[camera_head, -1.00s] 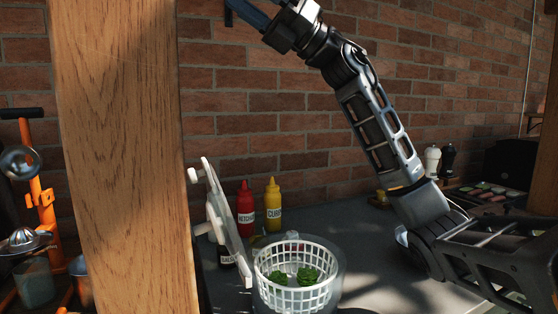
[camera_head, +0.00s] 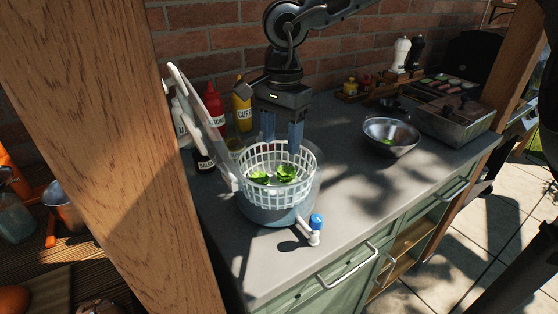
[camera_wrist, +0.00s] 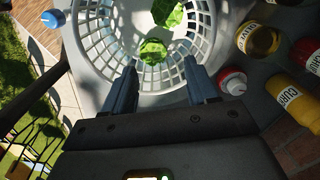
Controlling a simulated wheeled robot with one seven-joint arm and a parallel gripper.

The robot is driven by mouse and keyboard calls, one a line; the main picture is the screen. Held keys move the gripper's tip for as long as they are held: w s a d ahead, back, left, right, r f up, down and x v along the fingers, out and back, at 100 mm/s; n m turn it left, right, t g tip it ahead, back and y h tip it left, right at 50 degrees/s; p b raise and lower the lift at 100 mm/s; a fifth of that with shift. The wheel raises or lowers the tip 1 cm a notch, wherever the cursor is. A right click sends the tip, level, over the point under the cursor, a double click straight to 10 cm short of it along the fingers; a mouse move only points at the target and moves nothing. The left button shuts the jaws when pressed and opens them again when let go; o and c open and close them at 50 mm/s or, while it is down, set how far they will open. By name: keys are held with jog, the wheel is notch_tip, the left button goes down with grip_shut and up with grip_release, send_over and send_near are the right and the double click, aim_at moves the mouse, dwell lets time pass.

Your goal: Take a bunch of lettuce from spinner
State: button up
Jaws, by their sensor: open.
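The salad spinner (camera_head: 276,212) stands on the grey counter with its white basket (camera_head: 307,160) inside and its top open. Two bunches of green lettuce lie in the basket, a left one (camera_head: 259,178) and a right one (camera_head: 286,172). In the wrist view one bunch (camera_wrist: 153,51) lies just beyond the fingertips and the other (camera_wrist: 168,12) is at the top edge. My gripper (camera_head: 282,146) points down over the back of the basket. Its blue-grey fingers are apart and empty, with the tips about at rim height (camera_wrist: 160,68).
Ketchup (camera_head: 214,108) and curry (camera_head: 242,110) bottles stand close behind. A blue-knobbed handle (camera_head: 315,228) sticks out in front. A metal bowl (camera_head: 391,138) is at right; a wooden post (camera_head: 110,130) is at left.

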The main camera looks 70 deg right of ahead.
aim_at(286, 169)
jog(key=f, duration=0.1)
jog(key=s+f, duration=0.1)
jog(key=shift+f, duration=0.3)
notch_tip(286, 169, down, 6)
jog(key=shift+s+d+r+p, duration=0.1)
jog(key=shift+d+r+p, duration=0.1)
jog(key=shift+p, duration=0.4)
jog(key=shift+c, duration=0.2)
jog(key=c, duration=0.7)
